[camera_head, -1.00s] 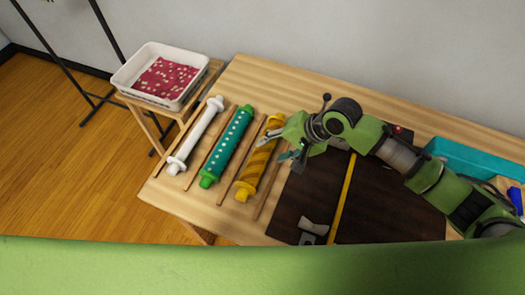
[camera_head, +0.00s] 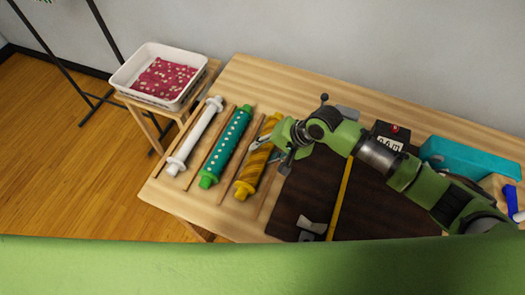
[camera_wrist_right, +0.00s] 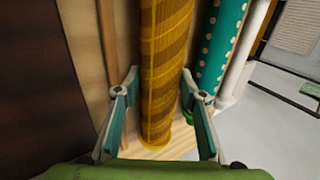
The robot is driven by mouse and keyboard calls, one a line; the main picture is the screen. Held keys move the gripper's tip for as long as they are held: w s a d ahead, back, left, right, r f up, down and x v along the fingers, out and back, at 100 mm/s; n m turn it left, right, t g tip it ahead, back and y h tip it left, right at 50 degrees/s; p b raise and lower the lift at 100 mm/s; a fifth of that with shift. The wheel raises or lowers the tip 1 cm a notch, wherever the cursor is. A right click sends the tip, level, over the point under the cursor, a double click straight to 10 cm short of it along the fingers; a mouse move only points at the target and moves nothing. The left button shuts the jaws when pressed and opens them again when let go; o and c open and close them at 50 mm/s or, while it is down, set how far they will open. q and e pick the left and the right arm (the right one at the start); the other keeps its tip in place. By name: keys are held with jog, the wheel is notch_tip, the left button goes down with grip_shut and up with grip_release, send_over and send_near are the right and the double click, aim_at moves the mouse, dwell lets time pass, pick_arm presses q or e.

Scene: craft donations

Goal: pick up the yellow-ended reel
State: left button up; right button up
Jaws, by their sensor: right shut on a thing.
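The yellow-ended reel (camera_head: 251,174), wound with brown-and-gold striped cloth, lies on the wooden table between thin wooden strips. My right gripper (camera_head: 270,154) is over its upper half, with one finger on each side, shut on it. In the right wrist view the reel (camera_wrist_right: 165,50) runs between the two teal-padded fingers (camera_wrist_right: 160,100). The gripper hides part of the reel in the head view. My left gripper is not in view.
A green reel with white dots (camera_head: 226,144) and a white reel (camera_head: 196,136) lie to the left. A dark mat (camera_head: 310,190) with a yellow strip (camera_head: 343,190) is to the right. A white tray (camera_head: 122,79) stands on a stool beyond the table. A teal box (camera_head: 465,157) is at right.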

aim_at(264, 150)
jog(key=shift+r, duration=0.1)
jog(key=shift+r, duration=0.2)
notch_tip(264, 150, up, 2)
jog(key=shift+w+r+b, duration=0.1)
jog(key=shift+r+b, duration=0.1)
jog(key=shift+b, duration=0.45)
jog(key=s+d+r+b, duration=0.1)
jog(key=s+d+r, duration=0.1)
jog(key=s+r, duration=0.8)
jog(key=s, duration=0.4)
jog(key=shift+d, duration=0.3)
jog(key=shift+w, duration=0.1)
